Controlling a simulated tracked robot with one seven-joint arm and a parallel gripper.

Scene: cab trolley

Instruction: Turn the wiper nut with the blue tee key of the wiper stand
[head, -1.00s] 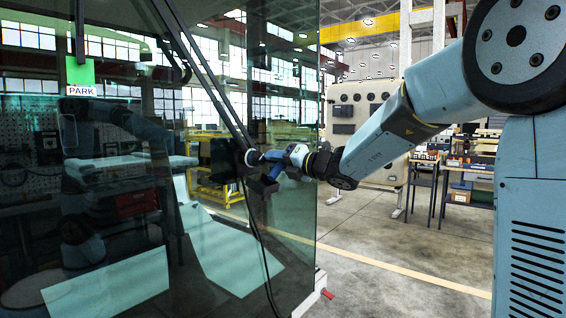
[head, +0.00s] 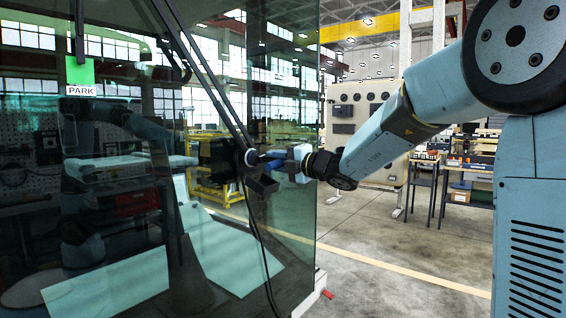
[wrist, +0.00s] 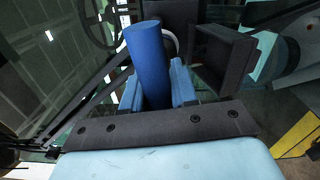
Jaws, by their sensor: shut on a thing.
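My gripper (head: 284,164) is shut on the blue tee key (head: 268,166) at the base of the wiper arms (head: 212,85), in front of the glass. The key points left at the round pivot (head: 251,157). The wiper nut is hidden there, and I cannot tell how far the key sits on it. In the wrist view the key's thick blue handle (wrist: 148,58) stands up between the light blue fingers of my gripper (wrist: 157,88). A dark open box (head: 263,186) is just below the key and shows right of the handle in the wrist view (wrist: 222,55).
The large tinted glass pane (head: 290,90) is close behind the key. A green panel (head: 80,70) with a PARK label (head: 81,91) is at upper left. A black cable (head: 258,240) hangs below the pivot.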

